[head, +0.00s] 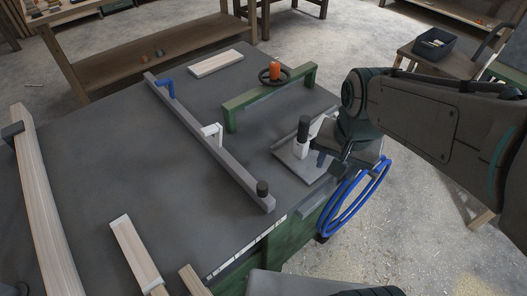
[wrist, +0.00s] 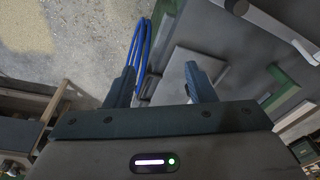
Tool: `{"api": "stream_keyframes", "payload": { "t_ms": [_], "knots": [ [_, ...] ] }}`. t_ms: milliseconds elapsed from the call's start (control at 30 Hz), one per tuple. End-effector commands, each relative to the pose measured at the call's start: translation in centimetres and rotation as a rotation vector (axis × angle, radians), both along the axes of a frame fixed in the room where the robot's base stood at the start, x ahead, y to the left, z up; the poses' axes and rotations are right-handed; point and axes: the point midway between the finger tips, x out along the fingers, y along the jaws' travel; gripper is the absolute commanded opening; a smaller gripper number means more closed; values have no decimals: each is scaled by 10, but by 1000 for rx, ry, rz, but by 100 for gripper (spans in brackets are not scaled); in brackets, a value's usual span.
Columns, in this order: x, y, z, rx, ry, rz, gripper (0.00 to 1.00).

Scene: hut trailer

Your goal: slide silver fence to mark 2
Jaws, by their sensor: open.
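A long silver-grey rail (head: 205,140), which I take to be the silver fence, lies diagonally on the dark table. It carries a blue stop (head: 167,84), a white stop (head: 213,131) and a black knob (head: 263,188) at its near end. A pale scale strip (head: 246,246) runs along the table's front edge; its marks are too small to read. My gripper (wrist: 160,74) is open and empty, above the table edge and right of the rail. In the head view my arm partly hides it.
A grey plate (head: 290,164) with a raised side lies close to my gripper. A green bar (head: 250,108) stands behind it, near an orange object (head: 275,70). A blue hose (head: 350,207) hangs at the table's right edge. Wooden boards (head: 136,252) lie front left.

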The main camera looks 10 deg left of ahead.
Motion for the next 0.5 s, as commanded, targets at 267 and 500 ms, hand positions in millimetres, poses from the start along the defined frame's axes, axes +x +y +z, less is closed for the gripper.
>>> {"api": "stream_keyframes", "payload": {
  "t_ms": [267,500],
  "knots": [
    [28,109,-13,16,122,-278,49],
    [28,155,-25,5,159,-417,49]
  ]
}}
